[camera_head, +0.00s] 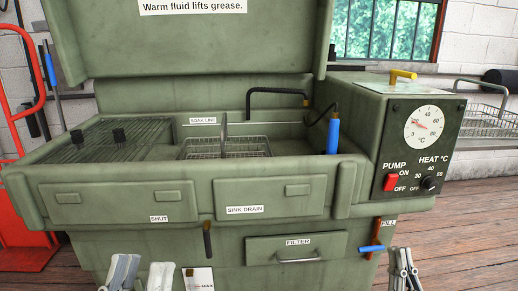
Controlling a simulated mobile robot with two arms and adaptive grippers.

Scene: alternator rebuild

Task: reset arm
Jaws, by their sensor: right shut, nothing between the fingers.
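My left gripper (141,272) shows at the bottom edge, left of centre, in front of the green parts washer (310,178). Its two fingers stand apart with nothing visible between them. My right gripper (404,268) is at the bottom right, below the control box, with its fingers together and empty. Both grippers are cut off by the lower picture edge. Neither visibly touches the washer.
The washer's lid (190,45) stands raised. A wire basket (226,147) sits in its sink. A control box (420,147) with a dial and red switch is at the right. A filter drawer (296,248) and blue-handled lever (372,249) are at the front. A red hand truck (22,150) stands left.

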